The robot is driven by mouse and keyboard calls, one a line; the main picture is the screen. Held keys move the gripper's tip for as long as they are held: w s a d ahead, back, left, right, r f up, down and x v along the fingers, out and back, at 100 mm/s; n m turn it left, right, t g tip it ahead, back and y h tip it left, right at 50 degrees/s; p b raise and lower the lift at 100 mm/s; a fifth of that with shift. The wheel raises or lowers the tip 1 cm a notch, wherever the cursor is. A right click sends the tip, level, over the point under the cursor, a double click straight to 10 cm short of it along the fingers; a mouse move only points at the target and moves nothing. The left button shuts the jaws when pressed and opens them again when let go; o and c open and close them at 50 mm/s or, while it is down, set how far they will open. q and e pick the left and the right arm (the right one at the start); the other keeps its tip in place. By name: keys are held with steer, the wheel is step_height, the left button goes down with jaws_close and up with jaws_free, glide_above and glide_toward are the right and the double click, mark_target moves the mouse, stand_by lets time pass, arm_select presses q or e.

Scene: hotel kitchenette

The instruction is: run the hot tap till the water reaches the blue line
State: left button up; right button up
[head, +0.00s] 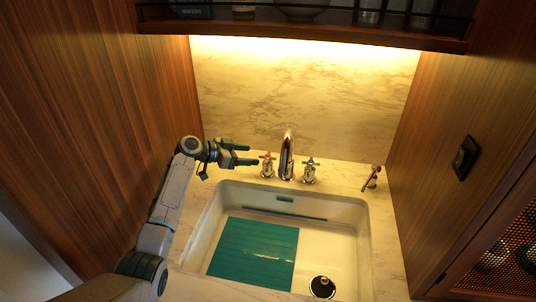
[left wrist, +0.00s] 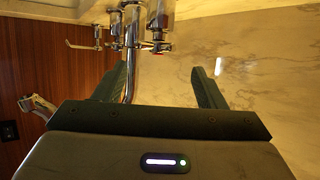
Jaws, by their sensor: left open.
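The hot tap (head: 267,165), a chrome cross handle with a red mark, stands left of the chrome spout (head: 287,155). In the left wrist view the hot tap (left wrist: 158,42) is ahead, close to the line between my fingers. My left gripper (head: 252,154) is open and empty, its fingertips just left of the handle; no contact is clear. The cold tap (head: 309,170), marked blue, is right of the spout. The blue line (head: 285,214) runs along the back wall inside the white basin (head: 345,207). I see no stream from the spout. My right gripper is out of view.
A teal ribbed mat (head: 252,262) lies in the basin's left part, with a pale glint on it. A dark round drain (head: 322,287) is at front right. Wooden walls close both sides; a shelf (head: 300,32) hangs above.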

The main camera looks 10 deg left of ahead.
mark_target(268, 155)
arm_select(q)
steer(key=b+x, duration=0.2)
steer(key=x, duration=0.5)
steer(key=shift+w+d+f, duration=0.15)
steer(key=shift+w+f, duration=0.05)
steer(key=shift+f, duration=0.1)
steer(key=shift+w+d, duration=0.15)
steer(key=shift+d, duration=0.2)
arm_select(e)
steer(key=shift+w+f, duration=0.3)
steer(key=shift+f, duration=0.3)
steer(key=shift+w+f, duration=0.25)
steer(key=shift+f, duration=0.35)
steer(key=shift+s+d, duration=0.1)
arm_select(q)
steer(key=shift+r, duration=0.15)
steer(key=c, duration=0.8)
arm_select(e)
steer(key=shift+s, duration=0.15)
